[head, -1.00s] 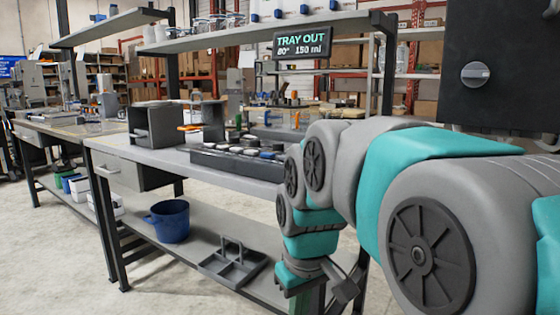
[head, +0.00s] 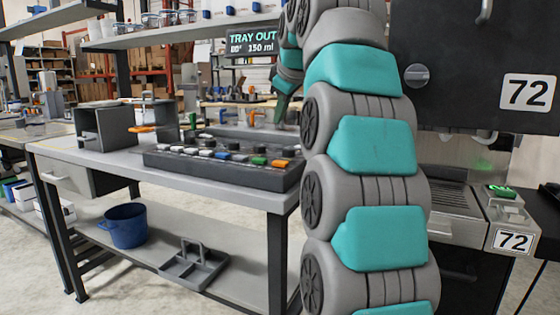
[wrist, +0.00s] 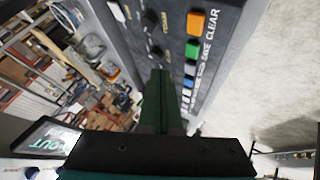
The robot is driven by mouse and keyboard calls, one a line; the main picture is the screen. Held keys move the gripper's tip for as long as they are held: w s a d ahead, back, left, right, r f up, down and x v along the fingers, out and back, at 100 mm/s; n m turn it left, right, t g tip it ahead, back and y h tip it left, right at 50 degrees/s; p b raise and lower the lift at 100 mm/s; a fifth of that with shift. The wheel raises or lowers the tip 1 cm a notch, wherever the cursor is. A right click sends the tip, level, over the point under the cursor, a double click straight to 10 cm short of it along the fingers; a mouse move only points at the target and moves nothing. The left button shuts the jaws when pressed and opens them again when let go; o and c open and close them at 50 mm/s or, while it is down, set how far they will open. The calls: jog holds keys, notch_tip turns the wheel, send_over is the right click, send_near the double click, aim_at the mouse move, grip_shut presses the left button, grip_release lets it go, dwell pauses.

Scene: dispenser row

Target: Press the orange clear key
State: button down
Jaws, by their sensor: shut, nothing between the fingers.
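The orange clear key (head: 280,163) is at the near right end of the dark key panel (head: 215,174) on the workbench. In the wrist view the orange key (wrist: 197,22) lies beside the word CLEAR, near the top of the picture. My gripper (wrist: 160,73) is shut and empty, its green fingers together. In the wrist picture the fingertips lie below and left of the orange key, apart from it. In the head view my gripper (head: 281,118) shows above the far side of the panel, partly hidden by my arm.
A green key (wrist: 193,49) and several others share the panel. A TRAY OUT display (head: 252,40) hangs above the bench. A grey box (head: 105,128) stands left of the panel. A blue pot (head: 126,226) and a grey tray (head: 193,265) are on the lower shelf.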

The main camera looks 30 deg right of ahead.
aim_at(283, 163)
jog(key=shift+d+r, duration=0.35)
jog(key=shift+r, duration=0.15)
jog(key=shift+w, duration=0.1)
jog(key=shift+f, duration=1.9)
jog(key=shift+f+b, duration=1.75)
jog(key=shift+f, duration=0.8)
jog(key=shift+f, duration=0.1)
jog(key=shift+f, duration=0.3)
